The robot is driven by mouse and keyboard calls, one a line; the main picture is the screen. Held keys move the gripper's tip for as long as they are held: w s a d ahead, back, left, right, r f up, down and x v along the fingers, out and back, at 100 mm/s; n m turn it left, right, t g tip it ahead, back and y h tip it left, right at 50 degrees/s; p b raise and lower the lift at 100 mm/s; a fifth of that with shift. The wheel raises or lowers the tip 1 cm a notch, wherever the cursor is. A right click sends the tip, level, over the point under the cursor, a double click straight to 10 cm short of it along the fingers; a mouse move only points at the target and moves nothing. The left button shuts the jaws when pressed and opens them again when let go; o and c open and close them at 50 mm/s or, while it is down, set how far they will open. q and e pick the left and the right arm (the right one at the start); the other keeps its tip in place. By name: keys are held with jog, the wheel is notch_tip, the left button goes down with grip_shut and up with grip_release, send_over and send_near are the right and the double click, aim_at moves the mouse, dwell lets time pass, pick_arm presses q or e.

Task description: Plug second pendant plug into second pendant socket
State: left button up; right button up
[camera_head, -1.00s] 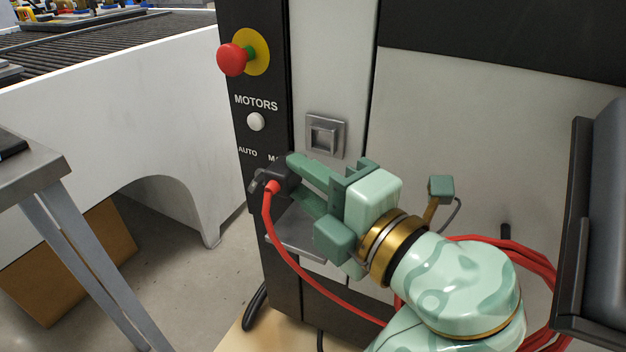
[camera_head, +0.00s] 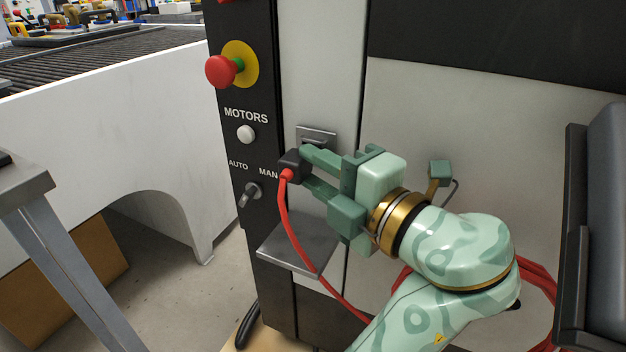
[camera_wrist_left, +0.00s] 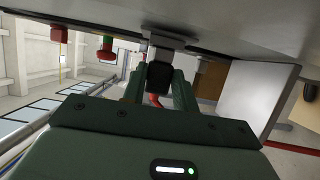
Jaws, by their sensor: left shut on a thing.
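The black plug (camera_head: 292,165) with its red cable (camera_head: 290,225) is between the fingers of my left gripper (camera_head: 308,171), which is shut on it. The metal socket (camera_head: 316,135) is on the pale cabinet panel, just behind and above the plug. Its lower part is hidden by the plug and fingers. In the left wrist view the black plug (camera_wrist_left: 160,76) sits between the green fingers, close to the grey socket piece (camera_wrist_left: 169,44). I cannot tell whether they touch. My right gripper is not in view.
The dark control strip beside the socket carries a red stop button (camera_head: 221,71), a white button (camera_head: 246,134) and a switch (camera_head: 250,193). A metal shelf (camera_head: 298,250) juts out below the gripper. A dark block (camera_head: 598,220) stands at the right edge.

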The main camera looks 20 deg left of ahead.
pick_arm(q)
jog(key=shift+w, duration=0.15)
dwell(0.5)
jog(key=shift+w+d+t, duration=0.1)
jog(key=shift+d+t, duration=0.2)
jog(key=shift+a, duration=0.1)
dwell(0.9)
dwell(0.7)
jog(key=shift+w, duration=0.3)
jog(key=shift+w+a+r, duration=0.1)
jog(key=shift+w+r, duration=0.05)
jog(key=shift+r, duration=0.15)
jog(key=o, duration=1)
jog(key=shift+r, duration=0.1)
